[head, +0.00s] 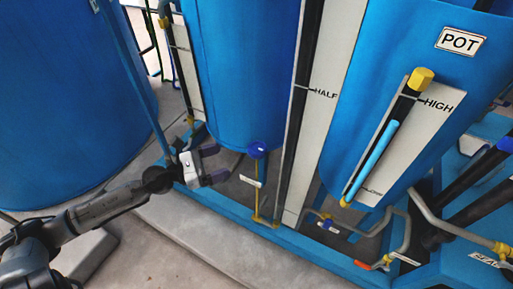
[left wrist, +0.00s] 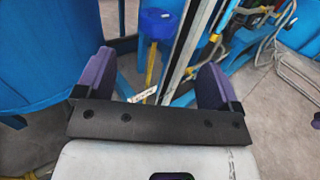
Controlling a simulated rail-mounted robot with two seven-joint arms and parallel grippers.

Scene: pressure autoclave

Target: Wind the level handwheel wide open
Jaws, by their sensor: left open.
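A small blue handwheel (head: 257,150) sits on top of a thin yellow pipe in front of the middle blue tank. A white tag (head: 250,181) hangs on that pipe; its lettering is too small to read, so I cannot confirm it is the level handwheel. My left gripper (head: 213,164) is open and empty, left of the handwheel and apart from it. In the left wrist view the handwheel (left wrist: 158,22) shows beyond the purple fingertips of the gripper (left wrist: 158,78), roughly between them and farther off. My right gripper is not in view.
A tall HALF gauge (head: 312,95) stands right of the handwheel. The POT tank (head: 370,50) carries a HIGH gauge (head: 428,112) with a light-blue column. A blue frame rail (head: 300,255) runs along the front. Pipes crowd the right; bare concrete (head: 190,235) lies in front.

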